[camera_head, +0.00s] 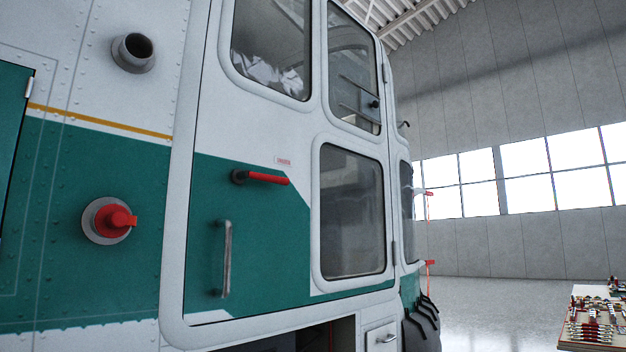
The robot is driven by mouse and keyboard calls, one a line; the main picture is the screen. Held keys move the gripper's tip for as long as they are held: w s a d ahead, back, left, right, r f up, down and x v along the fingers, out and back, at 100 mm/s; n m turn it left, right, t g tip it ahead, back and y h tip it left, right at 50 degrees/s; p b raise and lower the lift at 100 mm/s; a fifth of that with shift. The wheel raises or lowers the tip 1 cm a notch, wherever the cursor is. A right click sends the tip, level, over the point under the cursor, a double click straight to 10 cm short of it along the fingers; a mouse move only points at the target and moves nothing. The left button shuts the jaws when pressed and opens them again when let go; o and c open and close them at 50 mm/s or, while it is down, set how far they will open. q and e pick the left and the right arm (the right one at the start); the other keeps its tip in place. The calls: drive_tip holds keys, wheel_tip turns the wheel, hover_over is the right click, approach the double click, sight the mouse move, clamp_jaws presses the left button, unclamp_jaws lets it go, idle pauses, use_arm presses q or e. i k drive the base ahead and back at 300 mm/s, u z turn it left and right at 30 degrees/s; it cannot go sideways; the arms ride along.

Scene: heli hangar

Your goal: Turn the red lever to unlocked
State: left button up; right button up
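The red lever (266,178) is mounted on the green and white helicopter door (255,225), below the upper window. It lies nearly horizontal, with its dark pivot at the left end and the red handle pointing right. A small label with red text (283,161) is just above it, too small to read. Neither of my grippers shows in the head view, and nothing touches the lever.
A vertical metal grab handle (226,258) is on the door below the lever. A red plug (118,221) and a grey pipe (134,52) stick out of the fuselage at left. A table with small parts (592,325) stands at lower right. Open floor (490,300) lies beyond.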

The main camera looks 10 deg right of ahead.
sight(237, 176)
drive_tip(key=u, duration=0.35)
drive_tip(key=k, duration=0.25)
drive_tip(key=z, duration=0.6)
drive_tip(key=i, duration=1.15)
drive_tip(key=u, duration=0.85)
